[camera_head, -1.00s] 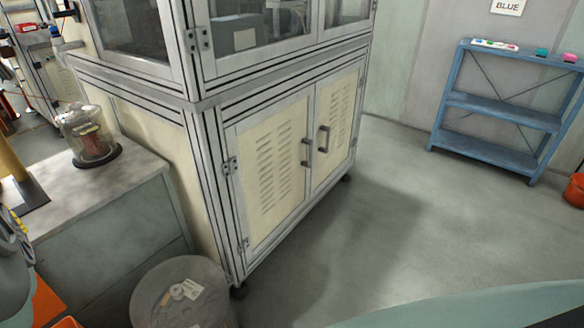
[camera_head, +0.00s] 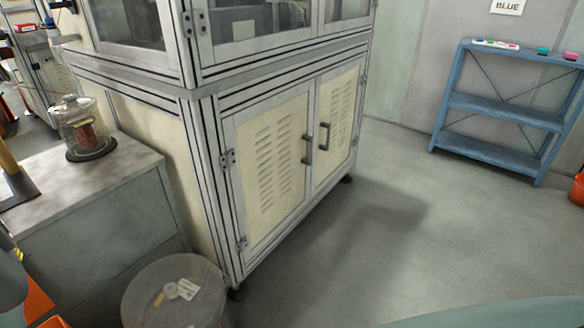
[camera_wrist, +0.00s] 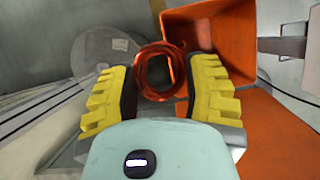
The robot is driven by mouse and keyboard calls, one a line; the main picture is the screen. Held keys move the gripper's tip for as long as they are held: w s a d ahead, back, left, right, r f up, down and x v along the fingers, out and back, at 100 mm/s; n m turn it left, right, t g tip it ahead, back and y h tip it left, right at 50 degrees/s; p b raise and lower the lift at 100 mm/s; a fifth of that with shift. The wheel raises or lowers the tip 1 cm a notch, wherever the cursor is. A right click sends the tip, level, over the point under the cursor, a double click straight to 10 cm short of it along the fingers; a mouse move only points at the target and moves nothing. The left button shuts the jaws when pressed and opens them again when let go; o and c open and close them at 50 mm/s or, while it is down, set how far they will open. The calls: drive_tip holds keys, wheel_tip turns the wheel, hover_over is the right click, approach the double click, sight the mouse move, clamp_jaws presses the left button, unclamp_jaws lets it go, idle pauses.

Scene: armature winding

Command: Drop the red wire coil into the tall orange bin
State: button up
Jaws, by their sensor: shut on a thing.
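The red wire coil (camera_wrist: 160,71) is a round copper-red ring with an open middle. In the wrist view it sits between the yellow ribbed fingers of my gripper (camera_wrist: 168,68), which is shut on it. Behind and to the right of the coil is an open orange bin (camera_wrist: 222,38), its inside facing the camera. More orange surface (camera_wrist: 275,130) lies lower right; I cannot tell whether it is the same bin. My gripper's fingers and the coil are out of that view.
A round grey waste bin (camera_head: 145,300) with scraps stands by a large cabinet (camera_head: 265,160). A bench (camera_head: 110,180) at left carries a glass jar (camera_head: 84,128). A blue shelf (camera_head: 500,115) and another orange bin (camera_head: 578,188) stand at right. Open floor lies between.

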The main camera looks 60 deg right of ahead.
drive_tip(key=f, duration=0.1)
drive_tip(key=a+f+m, duration=0.1)
drive_tip(key=f, duration=0.1)
drive_tip(key=f+m+y, duration=0.1)
drive_tip(key=f, duration=0.1)
drive_tip(key=shift+s+a+f, duration=0.15)
drive_tip(key=shift+s+a, duration=0.1)
drive_tip(key=shift+s, duration=0.1)
idle(0.3)
drive_tip(key=shift+s+f+m, duration=0.1)
drive_tip(key=shift+f+m, duration=0.2)
drive_tip(key=shift+f, duration=0.05)
